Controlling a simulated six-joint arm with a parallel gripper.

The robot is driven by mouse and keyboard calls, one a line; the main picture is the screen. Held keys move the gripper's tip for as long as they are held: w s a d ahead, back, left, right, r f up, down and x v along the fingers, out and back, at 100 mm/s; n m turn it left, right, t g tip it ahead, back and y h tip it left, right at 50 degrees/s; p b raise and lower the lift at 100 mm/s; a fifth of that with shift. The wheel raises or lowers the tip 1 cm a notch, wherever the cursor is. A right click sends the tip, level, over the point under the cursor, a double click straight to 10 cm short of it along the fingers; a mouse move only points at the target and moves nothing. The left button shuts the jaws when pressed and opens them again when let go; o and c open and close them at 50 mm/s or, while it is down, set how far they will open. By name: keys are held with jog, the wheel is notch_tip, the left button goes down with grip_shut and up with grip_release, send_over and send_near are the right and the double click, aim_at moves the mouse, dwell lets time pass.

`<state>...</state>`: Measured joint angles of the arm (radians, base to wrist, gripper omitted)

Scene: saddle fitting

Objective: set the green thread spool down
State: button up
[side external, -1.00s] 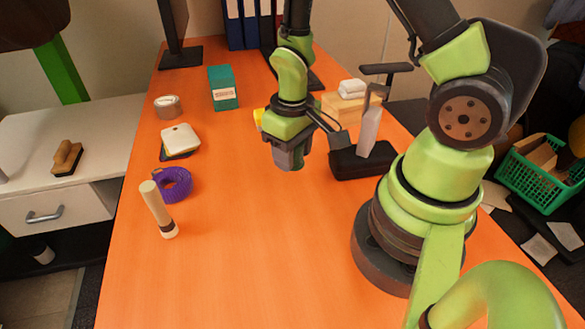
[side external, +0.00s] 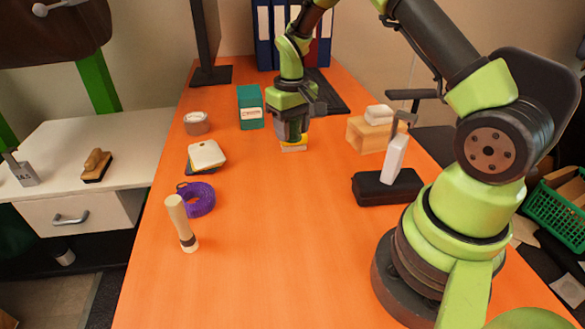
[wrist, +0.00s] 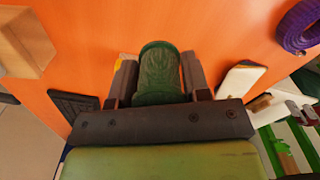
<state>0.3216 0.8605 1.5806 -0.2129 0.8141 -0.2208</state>
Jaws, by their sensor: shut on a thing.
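The green thread spool (wrist: 158,70) is between the two fingers of my gripper (wrist: 157,78) in the wrist view, gripped from both sides. In the side view my gripper (side external: 291,138) points down over the far middle of the orange table, and its fingers hide the spool. A yellow and white thing (side external: 294,147) shows just below the fingertips there. Part of it shows beside the left finger in the wrist view (wrist: 127,59). I cannot tell whether the spool touches it or how high the spool is.
A teal box (side external: 250,107), a tape roll (side external: 196,123), a white pad (side external: 207,154), a purple coil (side external: 199,199) and a pale cylinder (side external: 180,222) line the left. A wooden block (side external: 368,135) and a black case (side external: 386,187) stand right. The table's middle front (side external: 270,250) is clear.

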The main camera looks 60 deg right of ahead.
aim_at(292, 171)
notch_tip(292, 171, down, 9)
dwell(0.4)
jog(key=shift+f, duration=0.15)
jog(key=o, duration=0.9)
